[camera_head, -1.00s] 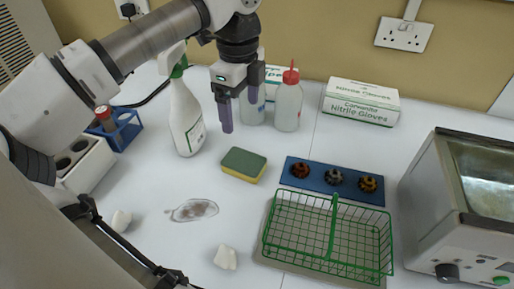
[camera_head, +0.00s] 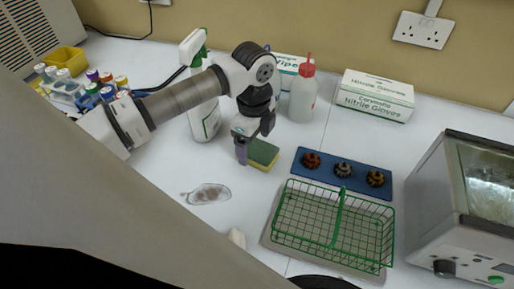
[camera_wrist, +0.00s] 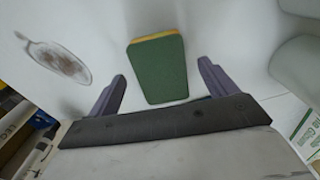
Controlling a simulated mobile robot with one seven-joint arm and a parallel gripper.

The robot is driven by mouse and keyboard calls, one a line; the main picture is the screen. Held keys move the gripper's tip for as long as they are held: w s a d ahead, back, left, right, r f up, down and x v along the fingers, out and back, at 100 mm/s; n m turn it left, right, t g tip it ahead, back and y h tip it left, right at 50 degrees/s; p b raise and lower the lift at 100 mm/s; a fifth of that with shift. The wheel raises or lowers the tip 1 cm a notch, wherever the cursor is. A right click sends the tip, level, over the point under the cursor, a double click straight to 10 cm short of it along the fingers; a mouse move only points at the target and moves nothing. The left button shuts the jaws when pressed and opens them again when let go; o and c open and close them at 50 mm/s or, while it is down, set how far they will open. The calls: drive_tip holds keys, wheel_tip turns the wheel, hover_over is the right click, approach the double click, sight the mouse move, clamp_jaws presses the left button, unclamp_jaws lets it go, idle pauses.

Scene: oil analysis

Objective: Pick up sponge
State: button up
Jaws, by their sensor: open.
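The sponge (camera_head: 263,153), green on top and yellow below, lies flat on the white bench in front of the bottles. In the wrist view the sponge (camera_wrist: 158,69) shows its green face with a yellow edge, between and slightly beyond my two purple fingers. My gripper (camera_head: 247,158) is low over the bench at the sponge, hiding its left part in the head view. My gripper (camera_wrist: 163,82) is open, with a finger on each side and nothing held. I cannot tell whether the fingertips touch the bench.
A spray bottle (camera_head: 204,117) and a red-capped bottle (camera_head: 302,95) stand behind. A blue holder (camera_head: 342,175) with several round parts and a green wire basket (camera_head: 333,229) are to the right. A dirty smear (camera_head: 207,194) lies in front on the left.

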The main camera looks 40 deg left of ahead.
drive_tip(key=shift+f, duration=0.5)
drive_tip(key=c, duration=1.1)
drive_tip(key=shift+o, duration=0.2)
drive_tip(key=shift+r, duration=0.1)
wheel_tip(320, 180, up, 20)
drive_tip(key=p, duration=0.8)
drive_tip(key=shift+p, duration=0.3)
